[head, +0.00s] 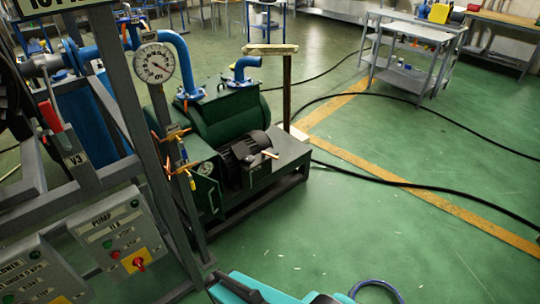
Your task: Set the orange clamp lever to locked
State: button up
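Several small orange parts show on the pipework beside the green pump (228,112). One orange lever-like piece (178,134) lies across the vertical pipe below the round gauge. Another orange piece (190,180) is lower, near the pump's front left corner. A small orange part (186,98) is at the foot of the blue elbow pipe (176,50). I cannot tell which is the clamp lever, nor its locked or unlocked position. Teal and black parts, probably of my arm, show at the bottom edge. My gripper's fingertips are not seen.
A grey frame with a red-handled valve lever (50,115) marked V3 and a pump switch box (118,243) stands at left. A pressure gauge (154,63) is in front of the pump. Black hoses (420,187) cross the green floor at right, which is otherwise mostly clear.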

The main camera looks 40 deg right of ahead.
aim_at(264, 154)
jog(key=u, duration=0.25)
jog(key=k, duration=0.55)
jog(key=z, duration=1.45)
jog(key=i, duration=0.7)
jog(key=u, duration=0.1)
